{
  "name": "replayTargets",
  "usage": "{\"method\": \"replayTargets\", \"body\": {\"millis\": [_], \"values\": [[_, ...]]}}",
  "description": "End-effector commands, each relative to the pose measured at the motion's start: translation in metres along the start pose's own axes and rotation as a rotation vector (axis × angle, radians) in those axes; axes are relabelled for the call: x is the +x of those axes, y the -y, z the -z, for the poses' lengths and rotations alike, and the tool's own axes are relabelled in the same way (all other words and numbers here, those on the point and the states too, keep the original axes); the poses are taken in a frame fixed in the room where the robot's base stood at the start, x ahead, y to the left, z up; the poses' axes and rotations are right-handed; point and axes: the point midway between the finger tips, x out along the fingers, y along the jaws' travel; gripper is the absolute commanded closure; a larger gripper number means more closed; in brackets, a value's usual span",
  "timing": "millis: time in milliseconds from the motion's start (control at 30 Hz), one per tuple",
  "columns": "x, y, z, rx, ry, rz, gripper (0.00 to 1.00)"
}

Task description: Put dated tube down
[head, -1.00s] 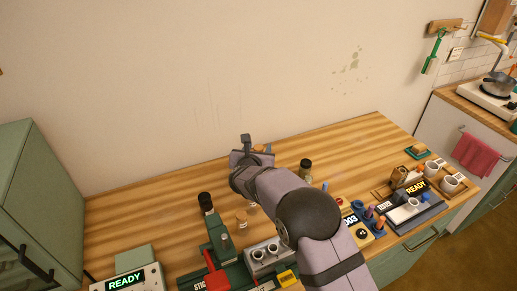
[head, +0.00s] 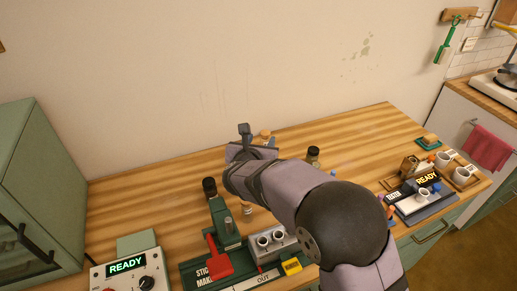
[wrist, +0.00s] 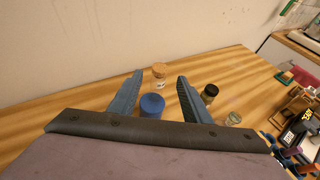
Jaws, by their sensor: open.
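My gripper (wrist: 160,84) is open, its two blue-grey fingers apart and pointing away over the wooden table. A round blue cap or lid (wrist: 152,105) shows between the fingers near their base; its body is hidden below. A cork-topped jar (wrist: 160,71) with a pale label stands beyond the fingertips. I cannot tell which of these, if either, is the dated tube; no date is readable. In the head view my gripper (head: 246,138) is near the back of the table, and my arm hides much of what lies beneath it.
A dark-capped jar (head: 313,155) stands right of my gripper. A green sticker machine (head: 222,235) with a red lever is in front, beside a box showing READY (head: 128,266). At right is a tray with a READY display (head: 427,178) and white cups (head: 461,175).

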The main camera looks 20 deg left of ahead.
Motion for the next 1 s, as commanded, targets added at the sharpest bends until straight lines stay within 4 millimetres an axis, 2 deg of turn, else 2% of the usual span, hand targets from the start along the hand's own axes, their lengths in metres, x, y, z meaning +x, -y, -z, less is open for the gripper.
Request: {"method": "replayTargets", "body": {"millis": [100,300,667,767,867,967,1000], "values": [[-0.014,-0.001,0.001,0.001,0.000,-0.002,0.56],[-0.028,0.000,0.000,0.001,0.000,0.000,0.56],[-0.030,0.005,0.001,0.013,-0.006,0.010,0.56],[-0.028,0.025,0.003,0.072,-0.027,0.048,0.56],[-0.026,0.066,0.011,0.201,-0.071,0.133,0.56],[-0.031,0.129,0.028,0.415,-0.131,0.273,0.56],[-0.036,0.159,0.037,0.525,-0.155,0.345,0.56]]}}
